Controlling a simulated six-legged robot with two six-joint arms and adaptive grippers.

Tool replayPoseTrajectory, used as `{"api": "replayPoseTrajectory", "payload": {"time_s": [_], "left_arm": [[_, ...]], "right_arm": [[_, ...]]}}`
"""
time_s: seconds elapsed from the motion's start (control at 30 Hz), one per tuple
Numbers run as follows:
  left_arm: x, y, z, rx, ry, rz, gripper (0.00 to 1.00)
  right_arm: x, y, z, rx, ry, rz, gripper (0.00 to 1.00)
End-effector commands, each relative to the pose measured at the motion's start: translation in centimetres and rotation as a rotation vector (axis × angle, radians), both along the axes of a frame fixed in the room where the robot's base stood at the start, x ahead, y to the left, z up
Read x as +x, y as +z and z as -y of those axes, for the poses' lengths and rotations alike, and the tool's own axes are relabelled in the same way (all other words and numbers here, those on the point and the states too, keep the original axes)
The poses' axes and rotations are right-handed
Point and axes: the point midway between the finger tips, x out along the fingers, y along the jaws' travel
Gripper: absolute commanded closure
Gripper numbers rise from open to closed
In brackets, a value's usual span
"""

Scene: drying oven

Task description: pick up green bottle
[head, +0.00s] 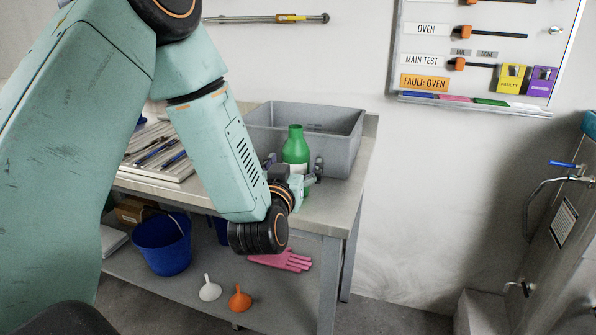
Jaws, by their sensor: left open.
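The green bottle (295,148) stands upright on the workbench in front of the grey bin. It has a pale label low on its body, and its base is hidden behind my gripper. My left arm comes in from the left, and my left gripper (296,168) is at the bottle's lower part. The gripper is open, with its fingers to either side of the bottle; I cannot tell whether they touch it. My right gripper is not in view.
The grey bin (345,150) stands close behind the bottle on the workbench (330,205). A tray with pens (150,165) lies left. Below are a blue bucket (162,245), pink glove (283,261), white funnel (210,289) and orange funnel (240,299). A whiteboard (480,50) hangs right.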

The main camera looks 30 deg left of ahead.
Motion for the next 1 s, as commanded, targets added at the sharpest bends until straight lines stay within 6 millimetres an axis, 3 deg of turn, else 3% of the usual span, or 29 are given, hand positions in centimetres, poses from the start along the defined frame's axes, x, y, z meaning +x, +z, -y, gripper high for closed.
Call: {"api": "replayPoseTrajectory", "payload": {"time_s": [0.2,0.47,1.0], "left_arm": [[2.3,-0.1,-0.8,-0.001,-0.001,0.000,0.18],[2.7,0.0,-0.8,0.000,-0.003,-0.001,0.19],[2.6,0.0,-0.8,-0.001,-0.002,-0.001,0.65]], "right_arm": [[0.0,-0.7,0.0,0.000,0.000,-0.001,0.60],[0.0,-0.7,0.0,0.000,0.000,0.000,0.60],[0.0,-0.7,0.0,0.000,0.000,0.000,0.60]]}}
